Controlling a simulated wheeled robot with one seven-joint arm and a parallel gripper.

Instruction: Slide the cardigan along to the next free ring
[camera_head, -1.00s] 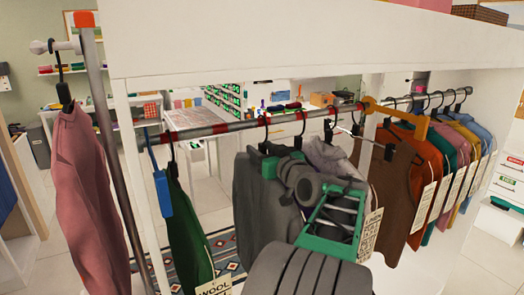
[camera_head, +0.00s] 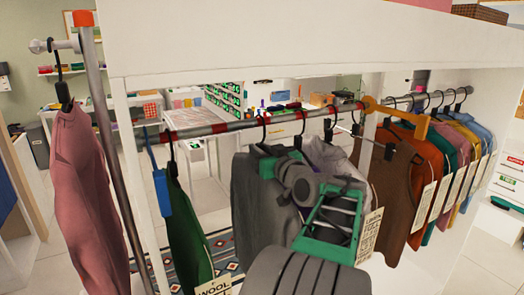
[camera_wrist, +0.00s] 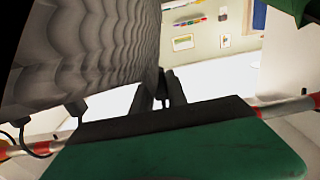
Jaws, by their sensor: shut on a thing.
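A dark grey garment, which I take as the cardigan (camera_head: 252,205), hangs from the rail (camera_head: 200,131) by a dark hook. Its grey ribbed knit (camera_wrist: 85,50) fills the left of the wrist view. My gripper (camera_wrist: 163,92) is shut at the knit's edge, just below the rail; the exact part gripped is hidden. In the head view my wrist covers the garment's right side. Red bands, seemingly the rings, mark the rail. One red band (camera_head: 218,128) lies on the bare stretch left of the cardigan's hook.
A green garment (camera_head: 190,225) with a wool label and a blue tag (camera_head: 162,190) hang further left. A light grey garment (camera_head: 330,158) and a brown one (camera_head: 387,180) hang close on the right, before an orange divider (camera_head: 398,116). A white upright (camera_head: 140,190) stands left.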

